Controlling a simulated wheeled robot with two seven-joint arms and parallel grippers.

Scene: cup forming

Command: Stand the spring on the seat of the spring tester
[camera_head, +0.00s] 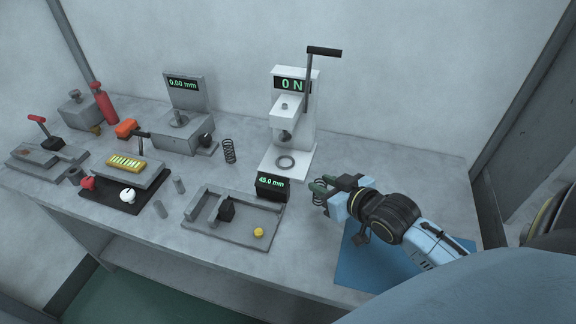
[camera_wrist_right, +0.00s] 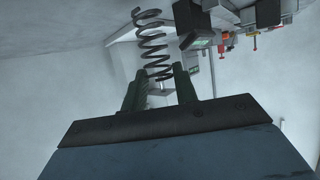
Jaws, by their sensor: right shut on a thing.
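My right gripper (camera_head: 325,187) is shut on a dark coil spring (camera_head: 319,200) and holds it over the bench, to the right of the spring tester. In the right wrist view the spring (camera_wrist_right: 153,48) extends out beyond my fingertips (camera_wrist_right: 160,85). The white spring tester (camera_head: 312,135) has a black lever on top and a display reading 0 N. Its seat (camera_head: 285,162) is a ring on the white base, with nothing standing on it. My left gripper is in neither view.
A second dark spring (camera_head: 229,151) stands on the bench left of the tester. A black 45.0 mm display (camera_head: 272,187) sits in front of the tester, by a grey tray (camera_head: 197,238). A blue mat (camera_head: 372,268) lies under my right arm. The bench right of the tester is clear.

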